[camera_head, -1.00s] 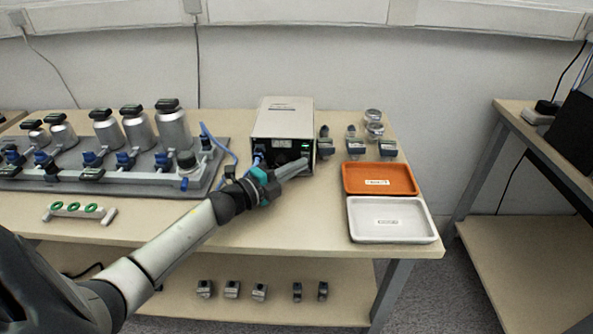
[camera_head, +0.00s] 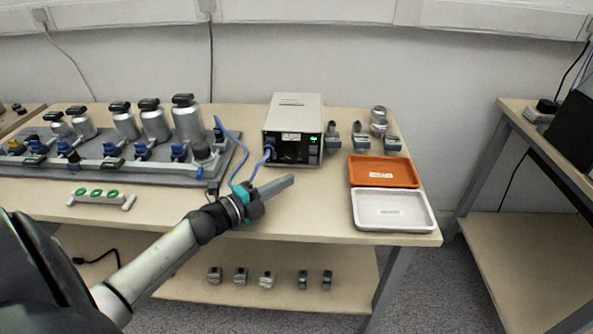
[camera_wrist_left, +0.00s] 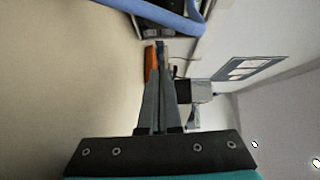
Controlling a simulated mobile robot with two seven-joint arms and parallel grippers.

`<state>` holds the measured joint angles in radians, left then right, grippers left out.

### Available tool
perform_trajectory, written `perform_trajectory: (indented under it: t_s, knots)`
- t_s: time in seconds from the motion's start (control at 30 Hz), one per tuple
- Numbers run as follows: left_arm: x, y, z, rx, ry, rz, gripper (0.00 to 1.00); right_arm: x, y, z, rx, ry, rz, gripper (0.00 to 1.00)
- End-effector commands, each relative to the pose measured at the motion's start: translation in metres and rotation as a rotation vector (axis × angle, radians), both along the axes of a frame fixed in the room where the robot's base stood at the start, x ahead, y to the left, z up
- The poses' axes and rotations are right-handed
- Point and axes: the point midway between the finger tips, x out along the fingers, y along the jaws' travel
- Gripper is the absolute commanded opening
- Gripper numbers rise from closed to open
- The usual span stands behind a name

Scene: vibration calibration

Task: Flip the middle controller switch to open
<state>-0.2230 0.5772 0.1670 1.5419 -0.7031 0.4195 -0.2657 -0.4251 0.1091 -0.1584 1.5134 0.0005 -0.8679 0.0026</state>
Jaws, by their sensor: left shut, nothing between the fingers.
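The controller is a pale grey box (camera_head: 295,112) at the back middle of the table. Its dark front panel (camera_head: 290,148) has a small green display and a blue cable plugged in at the left. The individual switches are too small to tell apart in the head view, so their positions cannot be read. My left gripper (camera_head: 291,180) is shut and empty, in front of the box and below its panel, apart from it. In the left wrist view the closed fingers (camera_wrist_left: 161,48) point up the picture, and part of a dark panel (camera_wrist_left: 160,28) shows beyond them behind a blue hose.
A grey manifold board (camera_head: 120,176) with blue valves and metal canisters stands left. A white rack (camera_head: 101,199) with green rings lies in front of it. An orange tray (camera_head: 384,184) and a white tray (camera_head: 393,228) are right. Small metal parts sit on the lower shelf (camera_head: 180,288).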

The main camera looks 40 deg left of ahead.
Motion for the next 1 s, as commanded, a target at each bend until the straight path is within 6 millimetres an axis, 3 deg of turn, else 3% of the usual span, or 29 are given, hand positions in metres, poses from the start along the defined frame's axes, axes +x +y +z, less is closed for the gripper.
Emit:
perform_trajectory:
  t_s: [0.1,0.3,1.0]
  knots:
    - [-0.016,0.004,-0.001,0.001,0.002,0.001,0.0,-0.003,-0.003,-0.005,-0.003,0.0,0.001,0.5]
    - [-0.031,0.008,-0.001,-0.001,0.0,0.0,0.0,-0.006,-0.006,-0.012,-0.007,0.0,0.002,0.5]
    - [-0.033,0.008,-0.002,0.001,0.0,0.0,0.0,-0.006,-0.006,-0.013,-0.007,0.0,0.003,0.5]
